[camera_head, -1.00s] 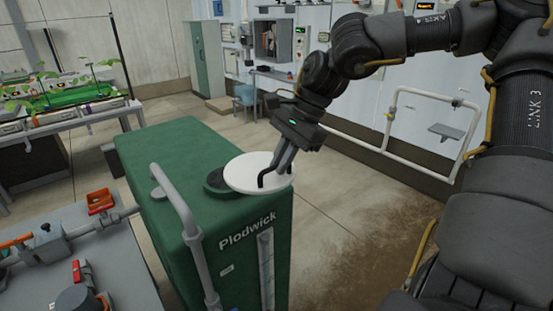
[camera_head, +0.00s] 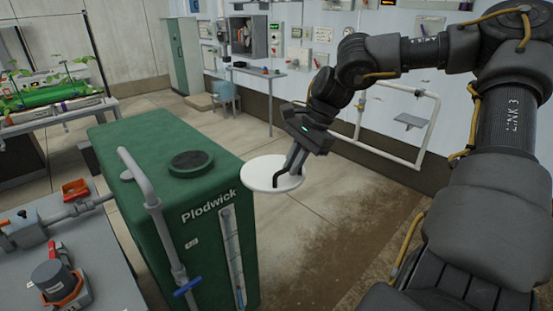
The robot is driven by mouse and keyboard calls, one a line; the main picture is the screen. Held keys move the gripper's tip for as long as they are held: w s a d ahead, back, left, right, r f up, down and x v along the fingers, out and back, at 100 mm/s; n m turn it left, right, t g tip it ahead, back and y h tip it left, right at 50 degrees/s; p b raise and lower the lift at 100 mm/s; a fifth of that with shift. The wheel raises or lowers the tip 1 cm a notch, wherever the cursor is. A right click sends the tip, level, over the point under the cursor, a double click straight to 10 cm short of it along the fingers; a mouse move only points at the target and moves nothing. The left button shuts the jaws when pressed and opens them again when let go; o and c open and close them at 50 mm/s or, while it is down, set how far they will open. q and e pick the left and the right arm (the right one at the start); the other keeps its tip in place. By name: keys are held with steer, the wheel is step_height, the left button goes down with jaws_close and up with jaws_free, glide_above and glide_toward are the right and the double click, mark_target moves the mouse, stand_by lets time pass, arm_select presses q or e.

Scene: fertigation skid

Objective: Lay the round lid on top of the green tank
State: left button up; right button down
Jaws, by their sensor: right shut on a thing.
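The green tank (camera_head: 140,160), marked "Plodwick", stands left of centre. On its top is a raised round dark green opening (camera_head: 191,162) with a darker centre, uncovered. The round lid (camera_head: 258,178) is a flat white disc with a black bar handle. My right gripper (camera_head: 285,177) is shut on the lid's handle and holds it roughly level. The lid shows just right of the tank's top, clear of the opening; its exact height is hard to tell. The fingers hide part of the lid. My left gripper is not in view.
A grey pipe (camera_head: 143,178) with a blue valve handle (camera_head: 187,286) runs along the tank's front left. A grey bench (camera_head: 105,270) with valve fittings stands at the lower left. A white wall rail (camera_head: 385,150) is behind my right arm. The floor right of the tank is clear.

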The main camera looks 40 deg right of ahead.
steer(key=s+d+f+m, duration=0.1)
steer(key=s+d+f, duration=0.25)
steer(key=f, duration=0.45)
steer(key=s+d+f, duration=0.2)
steer(key=s+f, duration=0.2)
steer(key=f, duration=0.4)
steer(key=s+a+f+n, duration=0.1)
steer(key=a+f, duration=0.5)
steer(key=w+a+f+n+g, duration=0.15)
steer(key=w+a+n, duration=0.25)
steer(key=a, duration=0.9)
steer(key=w+a+r+n+g, duration=0.2)
steer(key=w+a+r+n, duration=0.1)
steer(key=w+a+r, duration=0.3)
step_height(320, 180, up, 2)
steer(key=shift+a+n+y, duration=0.3)
steer(key=shift+a+n, duration=0.1)
steer(key=shift+a, duration=0.5)
